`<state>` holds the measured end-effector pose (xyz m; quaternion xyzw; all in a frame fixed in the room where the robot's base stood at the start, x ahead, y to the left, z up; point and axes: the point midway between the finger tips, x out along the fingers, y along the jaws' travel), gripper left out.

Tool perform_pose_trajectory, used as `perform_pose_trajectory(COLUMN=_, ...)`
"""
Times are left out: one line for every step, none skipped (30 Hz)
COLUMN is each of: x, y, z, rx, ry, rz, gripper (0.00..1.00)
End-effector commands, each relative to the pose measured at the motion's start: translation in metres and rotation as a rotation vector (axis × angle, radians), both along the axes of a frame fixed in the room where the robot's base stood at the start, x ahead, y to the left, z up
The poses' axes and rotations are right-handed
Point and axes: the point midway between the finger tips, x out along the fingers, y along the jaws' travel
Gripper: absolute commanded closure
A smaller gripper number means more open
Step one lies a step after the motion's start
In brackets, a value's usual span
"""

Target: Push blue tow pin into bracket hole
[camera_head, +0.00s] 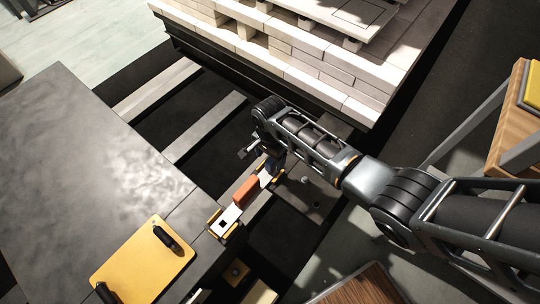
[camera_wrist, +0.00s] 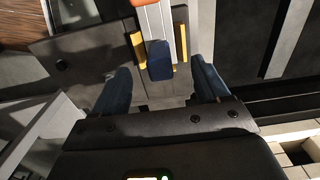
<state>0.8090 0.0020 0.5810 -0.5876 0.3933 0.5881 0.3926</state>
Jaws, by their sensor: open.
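The blue tow pin (camera_wrist: 159,61) shows in the wrist view as a dark blue, rounded block at the near end of a pale bar (camera_wrist: 161,25). My gripper (camera_wrist: 160,68) is open, with one dark blue finger on each side of the pin and a gap to both. In the head view my gripper (camera_head: 270,165) is over the far end of the bar and hides the pin. Yellow strips (camera_wrist: 138,48) flank the bar. An orange block (camera_head: 246,190) sits on the bar. A yellow-edged bracket (camera_head: 224,222) is at its near end. I cannot make out whether the pin is in a hole.
A wooden stand (camera_head: 512,120) is at the right. Dark gaps lie between the rails (camera_head: 205,127).

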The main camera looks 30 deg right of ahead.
Motion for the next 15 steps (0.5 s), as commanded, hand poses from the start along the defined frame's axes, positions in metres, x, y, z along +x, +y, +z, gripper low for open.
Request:
perform_pose_trajectory(x=-0.0002, y=0.0001, z=0.0028, rx=0.000, ry=0.000, rz=0.000, gripper=0.26)
perform_pose_trajectory(x=-0.0001, y=0.0002, z=0.0036, rx=0.000, ry=0.000, rz=0.000, gripper=0.26)
perform_pose_trajectory(x=-0.0001, y=0.0003, z=0.0047, rx=0.000, ry=0.000, rz=0.000, gripper=0.26)
perform_pose_trajectory(x=-0.0002, y=0.0002, z=0.0055, rx=0.000, ry=0.000, rz=0.001, gripper=0.26)
perform_pose_trajectory(x=-0.0001, y=0.0003, z=0.0062, rx=0.000, ry=0.000, rz=0.001, gripper=0.26)
perform_pose_trajectory(x=-0.0002, y=0.0003, z=0.0069, rx=0.000, ry=0.000, rz=0.001, gripper=0.26)
perform_pose_trajectory(x=-0.0002, y=0.0003, z=0.0073, rx=0.000, ry=0.000, rz=0.001, gripper=0.26)
perform_pose_trajectory(x=-0.0002, y=0.0003, z=0.0074, rx=0.000, ry=0.001, rz=0.001, gripper=0.26)
perform_pose_trajectory(x=-0.0002, y=0.0003, z=0.0074, rx=0.000, ry=0.001, rz=0.001, gripper=0.26)
perform_pose_trajectory(x=-0.0002, y=0.0003, z=0.0073, rx=0.000, ry=0.001, rz=0.001, gripper=0.26)
perform_pose_trajectory(x=-0.0002, y=0.0003, z=0.0071, rx=0.000, ry=0.001, rz=0.001, gripper=0.26)
perform_pose_trajectory(x=-0.0002, y=0.0003, z=0.0070, rx=0.000, ry=0.001, rz=0.001, gripper=0.26)
perform_pose_trajectory(x=-0.0002, y=0.0003, z=0.0069, rx=0.000, ry=0.000, rz=0.001, gripper=0.26)
perform_pose_trajectory(x=-0.0002, y=0.0003, z=0.0069, rx=0.000, ry=0.000, rz=0.001, gripper=0.26)
perform_pose_trajectory(x=-0.0002, y=0.0003, z=0.0069, rx=0.000, ry=0.000, rz=0.001, gripper=0.26)
